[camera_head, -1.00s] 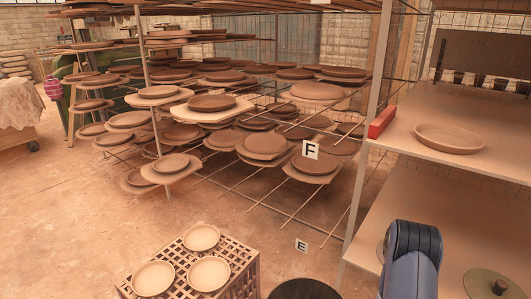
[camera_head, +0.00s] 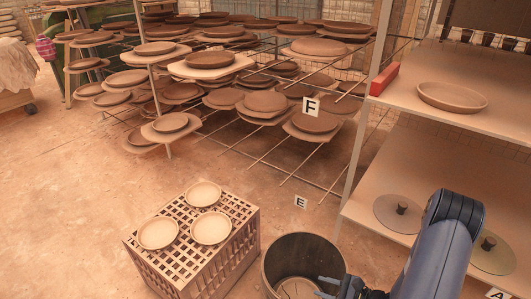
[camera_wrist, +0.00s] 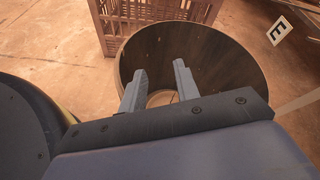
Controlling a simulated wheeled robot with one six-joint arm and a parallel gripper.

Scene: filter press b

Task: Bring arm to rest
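My gripper (camera_head: 328,287) is at the lower middle of the head view, over the right side of a round brown bin (camera_head: 290,245). In the wrist view my gripper (camera_wrist: 160,72) has its two grey fingers apart with nothing between them, and the open bin (camera_wrist: 225,60) lies beyond them. Something pale and round shows at the bin's bottom; I cannot tell whether it is a separate object. My blue arm comes in from the lower right, in front of the shelf.
A slatted crate (camera_head: 243,245) with three pale plates on top stands left of the bin. A shelf unit at right holds a shallow dish (camera_head: 452,97), a red block (camera_head: 383,79) and two discs with knobs. A rack (camera_head: 270,160) of clay plates fills the back. Floor at left is clear.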

